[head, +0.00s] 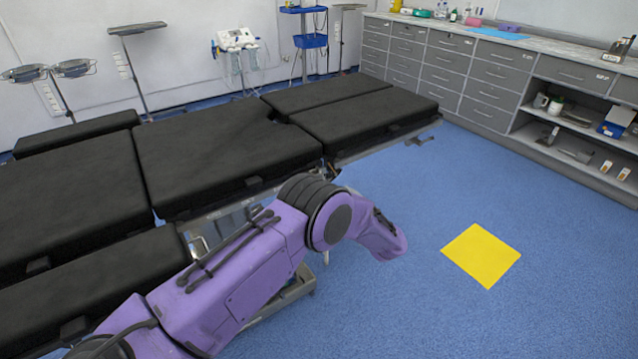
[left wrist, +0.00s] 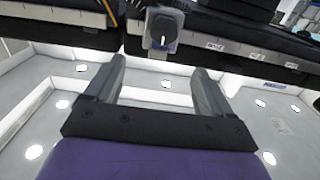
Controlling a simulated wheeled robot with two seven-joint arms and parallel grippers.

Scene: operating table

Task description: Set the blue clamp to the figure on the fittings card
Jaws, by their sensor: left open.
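In the left wrist view my left gripper (left wrist: 163,68) is open and empty, its two grey fingers spread apart. Just beyond the fingertips, at the top, is a small grey clamp block (left wrist: 162,38) with a round dark knob (left wrist: 164,24) bearing a pale mark. Its lower part looks bluish-purple; I cannot read its setting. It sits by the dark edge of the operating table (head: 220,145), between the fingers in the picture and apart from them. In the head view my purple left arm reaches the table's near side; its fingers are hidden. I cannot make out a fittings card. My right gripper is not in view.
Small white labels (left wrist: 252,56) line the dark edge right of the clamp; their text is too small to read. A yellow square (head: 481,255) lies on open blue floor. Grey drawer cabinets (head: 482,80) stand along the right wall. Stands (head: 140,60) are behind the table.

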